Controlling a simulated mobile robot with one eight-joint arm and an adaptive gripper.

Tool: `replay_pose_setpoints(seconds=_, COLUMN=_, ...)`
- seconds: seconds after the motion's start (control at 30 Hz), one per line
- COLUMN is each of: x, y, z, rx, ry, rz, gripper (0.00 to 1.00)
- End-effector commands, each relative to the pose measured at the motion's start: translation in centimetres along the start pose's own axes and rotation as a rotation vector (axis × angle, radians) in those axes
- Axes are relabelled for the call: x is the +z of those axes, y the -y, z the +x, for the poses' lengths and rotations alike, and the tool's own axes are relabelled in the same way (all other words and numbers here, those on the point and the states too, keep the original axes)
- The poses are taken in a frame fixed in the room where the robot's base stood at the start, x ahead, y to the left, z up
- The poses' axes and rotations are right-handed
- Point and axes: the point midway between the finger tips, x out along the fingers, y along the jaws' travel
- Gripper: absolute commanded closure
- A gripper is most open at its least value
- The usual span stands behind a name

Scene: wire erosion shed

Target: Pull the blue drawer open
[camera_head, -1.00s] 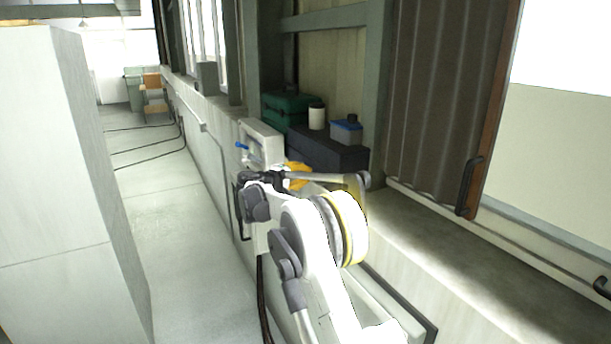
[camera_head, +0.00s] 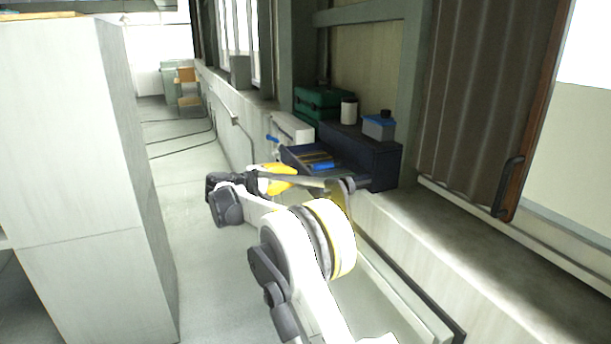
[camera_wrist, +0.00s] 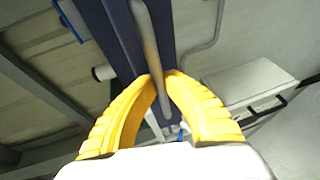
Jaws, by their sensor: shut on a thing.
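The blue drawer (camera_head: 293,157) is pulled out from the dark blue cabinet (camera_head: 378,160) on the ledge. Its inside shows, with several brownish and blue items lying in it. My gripper (camera_head: 292,170) has yellow fingers and is at the drawer's front. In the wrist view my gripper (camera_wrist: 160,82) is shut on the drawer's grey bar handle (camera_wrist: 148,45), which passes between the fingers. The dark blue drawer front (camera_wrist: 118,35) shows behind the handle. In the head view the handle is hidden by the gripper and arm.
A blue-lidded box (camera_head: 378,127) and a white cylinder (camera_head: 348,112) stand on the cabinet. A green case (camera_head: 322,102) is behind it. A white box with a blue lever (camera_head: 272,139) is on the wall beside the drawer.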

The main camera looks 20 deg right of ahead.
Motion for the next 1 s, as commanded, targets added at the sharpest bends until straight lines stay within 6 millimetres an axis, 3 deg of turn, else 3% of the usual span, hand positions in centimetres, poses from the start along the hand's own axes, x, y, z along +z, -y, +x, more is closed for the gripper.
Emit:
replay_pose_setpoints(seconds=0.2, x=-0.8, y=0.3, z=-1.6, rx=0.001, ry=-0.002, rz=0.0, gripper=1.0)
replay_pose_setpoints(seconds=0.63, x=-0.8, y=0.4, z=-1.9, rx=0.001, ry=-0.001, rz=0.0, gripper=1.0)
replay_pose_setpoints(seconds=0.67, x=-0.8, y=0.4, z=-1.9, rx=0.001, ry=-0.001, rz=0.0, gripper=0.81)
replay_pose_setpoints(seconds=0.7, x=-0.8, y=0.4, z=-1.9, rx=0.001, ry=-0.001, rz=0.0, gripper=0.69)
replay_pose_setpoints(seconds=1.0, x=-0.8, y=0.4, z=-1.9, rx=0.001, ry=0.0, rz=0.0, gripper=0.66)
